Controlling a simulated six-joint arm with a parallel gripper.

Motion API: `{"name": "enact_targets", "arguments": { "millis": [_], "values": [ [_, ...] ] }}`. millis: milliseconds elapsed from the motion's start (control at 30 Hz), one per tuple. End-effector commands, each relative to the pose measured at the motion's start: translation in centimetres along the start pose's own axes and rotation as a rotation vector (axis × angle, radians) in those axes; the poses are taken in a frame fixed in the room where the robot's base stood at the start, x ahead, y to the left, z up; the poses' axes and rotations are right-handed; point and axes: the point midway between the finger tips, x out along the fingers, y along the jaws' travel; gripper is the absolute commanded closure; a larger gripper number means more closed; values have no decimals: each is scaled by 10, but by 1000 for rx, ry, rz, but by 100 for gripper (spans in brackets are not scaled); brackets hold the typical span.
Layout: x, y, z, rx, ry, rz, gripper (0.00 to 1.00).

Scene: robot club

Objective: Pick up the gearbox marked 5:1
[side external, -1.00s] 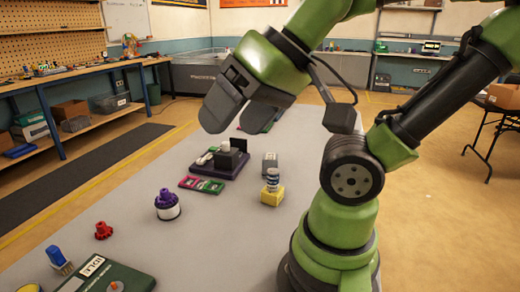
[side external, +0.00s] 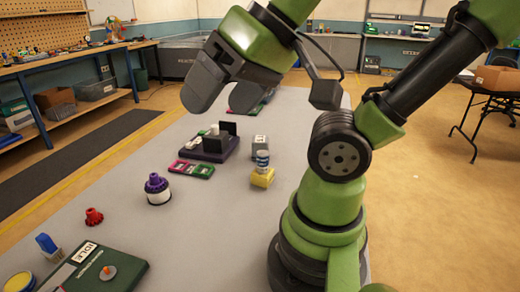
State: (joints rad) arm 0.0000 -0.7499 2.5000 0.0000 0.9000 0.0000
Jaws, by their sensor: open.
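A small grey box (side external: 260,144) stands on the grey table right of the purple tray. It has pale marks on its face, too small to read, so I cannot tell whether it says 5:1. My gripper (side external: 200,92) is open and empty. It hangs high at the upper left of the arm, well above the table and apart from everything on it. In the picture its fingers sit above and left of the purple tray (side external: 217,154), which carries dark upright parts and small white pieces.
A yellow block with a white and blue cylinder (side external: 262,163) stands just in front of the grey box. Pink and green pieces (side external: 190,169), a purple-topped white spool (side external: 157,189), a red part (side external: 94,216), a blue brush (side external: 48,245) and a green IDLE panel (side external: 115,268) lie nearer.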

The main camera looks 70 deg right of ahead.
Motion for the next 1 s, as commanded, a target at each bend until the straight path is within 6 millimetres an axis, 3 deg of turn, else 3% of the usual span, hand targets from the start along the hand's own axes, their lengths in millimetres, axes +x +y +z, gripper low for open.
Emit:
{"name": "enact_targets", "arguments": {
  "millis": [267,367,467,600,733,867,1000],
  "values": [
    [3,4,-7,24,3,30,17],
    [11,17,-28,92,15,113,17],
    [25,44,-58,194,32,241,17],
    [47,100,-99,346,60,422,17],
    [68,163,-123,474,75,561,17],
    [89,235,-129,595,78,670,17],
    [110,306,-115,711,72,745,17]
  ]
}}
